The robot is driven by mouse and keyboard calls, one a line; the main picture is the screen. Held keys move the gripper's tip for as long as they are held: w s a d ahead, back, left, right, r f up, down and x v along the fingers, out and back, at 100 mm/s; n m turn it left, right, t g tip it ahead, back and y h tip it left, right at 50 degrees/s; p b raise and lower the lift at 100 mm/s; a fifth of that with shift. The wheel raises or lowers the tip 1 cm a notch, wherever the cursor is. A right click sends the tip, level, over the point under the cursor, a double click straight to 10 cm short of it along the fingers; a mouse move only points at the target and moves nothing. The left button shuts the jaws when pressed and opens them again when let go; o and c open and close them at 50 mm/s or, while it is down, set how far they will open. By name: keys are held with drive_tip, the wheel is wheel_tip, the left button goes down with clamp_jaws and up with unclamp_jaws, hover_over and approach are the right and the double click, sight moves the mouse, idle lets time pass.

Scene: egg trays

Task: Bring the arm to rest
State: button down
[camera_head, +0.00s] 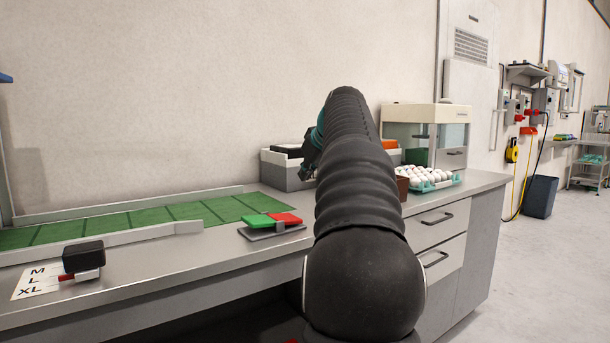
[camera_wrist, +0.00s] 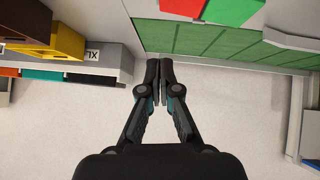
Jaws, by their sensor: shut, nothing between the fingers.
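My arm, in a dark ribbed sleeve, rises through the middle of the head view and reaches toward the back wall. Its far end is mostly hidden behind the sleeve. In the wrist view my gripper (camera_wrist: 166,68) is shut, with its two black fingertips together and nothing between them. It hangs clear of the surfaces in that view, and it touches nothing that I can see.
The counter holds a green-floored channel (camera_head: 130,217), a red and green pad (camera_head: 270,220) and a tray of white eggs (camera_head: 445,184) beside a glass-fronted machine (camera_head: 425,115). In the wrist view, yellow (camera_wrist: 65,42) and brown bins stand at left. Open floor lies at right.

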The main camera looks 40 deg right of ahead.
idle(0.3)
drive_tip(key=s+a+f+g+y, duration=0.1)
drive_tip(key=s+a+f, duration=0.2)
drive_tip(key=a, duration=0.6)
drive_tip(key=s+a+f, duration=0.2)
drive_tip(key=a+f, duration=0.2)
drive_tip(key=a, duration=0.4)
drive_tip(key=s+a+f+g+y, duration=0.1)
drive_tip(key=s+a+f, duration=0.2)
drive_tip(key=a, duration=0.6)
drive_tip(key=s+a+f, duration=0.6)
drive_tip(key=s+f, duration=0.2)
drive_tip(key=f, duration=0.1)
drive_tip(key=s+a+f+g, duration=0.1)
drive_tip(key=s+a+f, duration=0.5)
drive_tip(key=s+f, duration=0.3)
drive_tip(key=shift+s+a+f+n, duration=0.25)
drive_tip(key=shift+a+f+n, duration=0.15)
drive_tip(key=shift+f, duration=0.3)
